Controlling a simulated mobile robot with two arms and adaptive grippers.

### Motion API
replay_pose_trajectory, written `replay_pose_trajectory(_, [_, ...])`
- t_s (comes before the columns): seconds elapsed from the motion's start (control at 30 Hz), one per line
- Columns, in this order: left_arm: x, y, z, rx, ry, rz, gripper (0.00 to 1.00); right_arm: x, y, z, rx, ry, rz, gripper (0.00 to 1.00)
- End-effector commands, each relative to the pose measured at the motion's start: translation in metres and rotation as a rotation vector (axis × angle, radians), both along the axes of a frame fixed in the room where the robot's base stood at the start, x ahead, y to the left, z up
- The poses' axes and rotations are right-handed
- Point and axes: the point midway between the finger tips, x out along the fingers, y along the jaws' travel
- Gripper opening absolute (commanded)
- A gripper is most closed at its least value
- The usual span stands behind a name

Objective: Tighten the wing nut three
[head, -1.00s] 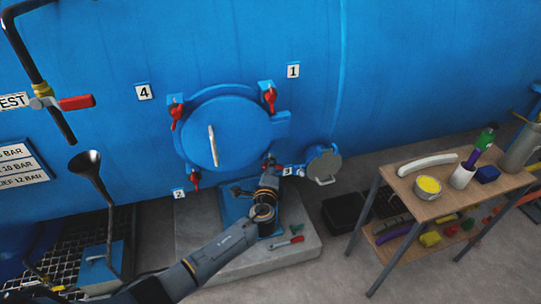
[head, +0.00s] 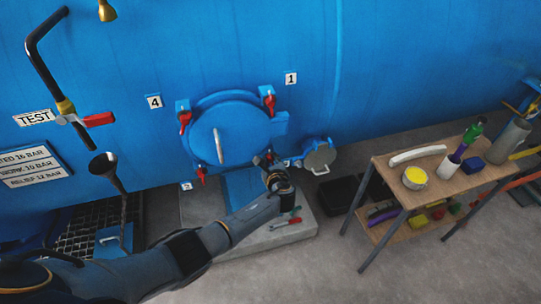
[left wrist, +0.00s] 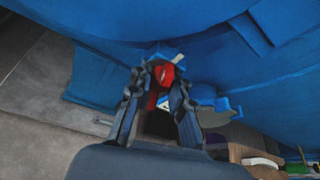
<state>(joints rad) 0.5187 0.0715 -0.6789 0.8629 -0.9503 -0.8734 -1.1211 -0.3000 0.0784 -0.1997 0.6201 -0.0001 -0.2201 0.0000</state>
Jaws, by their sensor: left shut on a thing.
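The round blue door (head: 228,137) is closed on the blue vessel, with a pale bar handle on it. Red wing nuts sit around its rim: one at upper left (head: 185,120), one at upper right (head: 269,104) and one at lower left (head: 200,176). Wing nut three is at the lower right by the number 3 plate, mostly hidden by my left gripper (head: 266,161) in the head view. In the left wrist view the red wing nut three (left wrist: 164,74) is between the fingers of my left gripper (left wrist: 160,84), which is shut on it. My right gripper is not in view.
A small round port (head: 319,156) with an open grey cover is right of the door. A concrete step (head: 290,236) with hand tools lies below. A wooden table (head: 440,184) stands at right. A funnel (head: 103,165) and pipe stand at left.

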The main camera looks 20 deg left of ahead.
Motion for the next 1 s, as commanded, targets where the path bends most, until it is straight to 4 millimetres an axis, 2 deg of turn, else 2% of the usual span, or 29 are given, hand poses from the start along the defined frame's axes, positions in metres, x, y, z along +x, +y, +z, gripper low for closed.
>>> replay_pose_trajectory(0.43, [-0.0004, -0.0014, -0.0014, 0.232, 0.160, -0.002, 0.00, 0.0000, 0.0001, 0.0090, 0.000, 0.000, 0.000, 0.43])
replay_pose_trajectory(1.0, [-0.0008, -0.0013, -0.0023, 0.286, 0.198, -0.001, 0.00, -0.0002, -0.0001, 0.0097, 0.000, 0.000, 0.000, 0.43])
